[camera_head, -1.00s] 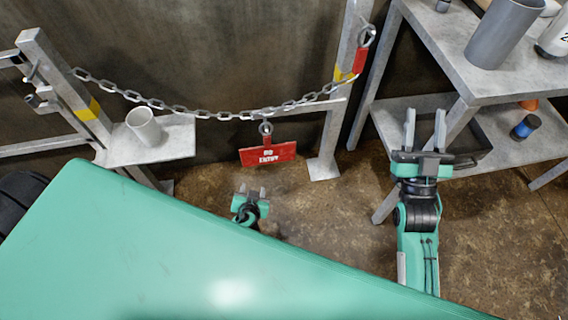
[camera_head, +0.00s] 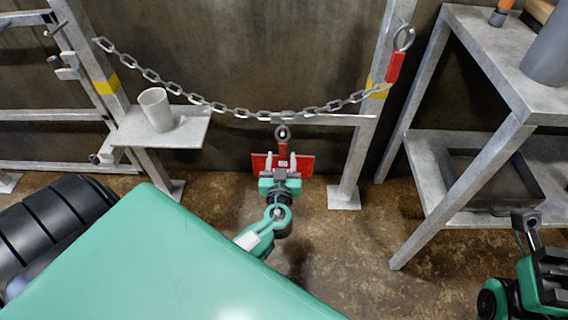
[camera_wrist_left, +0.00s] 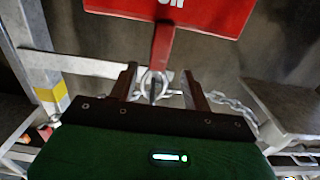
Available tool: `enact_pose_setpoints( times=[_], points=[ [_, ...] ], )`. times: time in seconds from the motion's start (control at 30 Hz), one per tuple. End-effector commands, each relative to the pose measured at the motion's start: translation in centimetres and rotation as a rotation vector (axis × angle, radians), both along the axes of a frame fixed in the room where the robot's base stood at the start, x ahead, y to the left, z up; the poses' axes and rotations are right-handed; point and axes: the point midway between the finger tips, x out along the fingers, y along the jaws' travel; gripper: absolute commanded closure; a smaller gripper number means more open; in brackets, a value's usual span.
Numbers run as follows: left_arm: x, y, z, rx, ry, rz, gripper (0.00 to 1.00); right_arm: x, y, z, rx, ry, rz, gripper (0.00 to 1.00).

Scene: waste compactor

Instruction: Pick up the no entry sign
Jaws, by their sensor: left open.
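The red no entry sign (camera_head: 304,165) hangs from the middle of a chain by a metal ring, at the centre of the head view. In the left wrist view the sign (camera_wrist_left: 200,12) lies at the top, with its red tab and ring beyond or between my fingers. My left gripper (camera_head: 281,162) is open in front of the sign, its fingers on either side of the tab; it also shows in the left wrist view (camera_wrist_left: 160,86). Contact cannot be told. The gripper hides part of the sign.
The chain (camera_head: 165,88) hangs between two grey posts with yellow bands. A small shelf with a white cup (camera_head: 156,108) is at the left. A grey metal table (camera_head: 510,55) with a lower shelf and dark tray (camera_head: 490,183) is at the right. Brown floor is open between.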

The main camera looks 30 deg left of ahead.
Motion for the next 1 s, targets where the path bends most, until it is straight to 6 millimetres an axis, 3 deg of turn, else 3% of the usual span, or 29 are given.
enact_pose_setpoints(
  times=[0.1,0.33,0.63,0.93,1.0],
  points=[
    [1.6,0.9,0.0,0.001,0.0,-0.001,0.51,0.0,0.1,0.0,0.0,-0.003,0.002,0.57],
    [3.0,1.8,0.0,0.0,0.0,-0.001,0.51,0.0,0.2,0.0,0.0,-0.006,0.005,0.57],
    [6.5,3.7,0.0,0.002,0.001,-0.001,0.51,0.1,0.6,0.0,-0.001,-0.008,0.018,0.57],
    [7.0,4.0,0.0,0.0,0.002,-0.001,0.51,0.0,0.6,0.5,0.002,-0.025,0.021,0.57],
    [7.0,4.0,0.0,0.0,0.002,-0.001,0.61,0.0,0.6,0.4,0.002,-0.024,0.021,0.57]
  ],
)
